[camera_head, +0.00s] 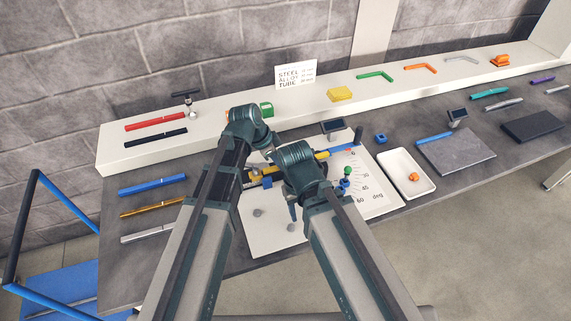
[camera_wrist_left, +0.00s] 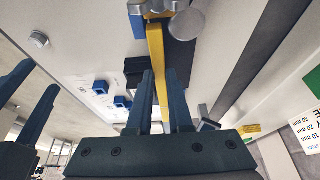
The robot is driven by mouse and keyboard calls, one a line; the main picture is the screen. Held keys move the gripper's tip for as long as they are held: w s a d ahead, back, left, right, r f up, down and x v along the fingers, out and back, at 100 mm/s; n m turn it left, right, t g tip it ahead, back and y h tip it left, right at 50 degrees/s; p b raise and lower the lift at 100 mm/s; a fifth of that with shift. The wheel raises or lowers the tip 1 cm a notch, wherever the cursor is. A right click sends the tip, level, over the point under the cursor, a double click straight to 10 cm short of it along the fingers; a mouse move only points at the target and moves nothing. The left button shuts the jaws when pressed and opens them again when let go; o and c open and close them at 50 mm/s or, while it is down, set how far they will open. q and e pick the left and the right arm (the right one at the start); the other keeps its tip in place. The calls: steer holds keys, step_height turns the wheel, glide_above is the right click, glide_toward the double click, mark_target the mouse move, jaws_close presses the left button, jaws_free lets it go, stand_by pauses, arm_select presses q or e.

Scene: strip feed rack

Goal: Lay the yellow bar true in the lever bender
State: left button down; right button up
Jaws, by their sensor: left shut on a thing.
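Blue, gold and silver bars lie on the table at left. Red and black bars lie on the white shelf (camera_head: 118,158) behind. A white tray (camera_head: 408,187) with an orange piece and a grey slab (camera_head: 455,155) stand to the right of the bender.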

arm_select(q)
steer(key=shift+f+b, duration=0.85)
steer(key=shift+f, duration=0.1)
arm_select(e)
steer(key=shift+f, duration=0.95)
arm_select(q)
steer(key=c, duration=0.8)
jaws_free()
steer(key=shift+o, duration=0.2)
steer(key=shift+r, duration=0.15)
arm_select(e)
steer(key=shift+r, duration=0.1)
arm_select(q)
steer(key=p+v, duration=1.2)
steer(key=v, duration=0.1)
steer(key=shift+r+p, duration=0.25)
steer(key=shift+p, duration=0.1)
arm_select(e)
step_height(320, 180, up, 12)
steer(key=shift+r, duration=0.25)
arm_select(q)
steer(key=shift+s, duration=0.15)
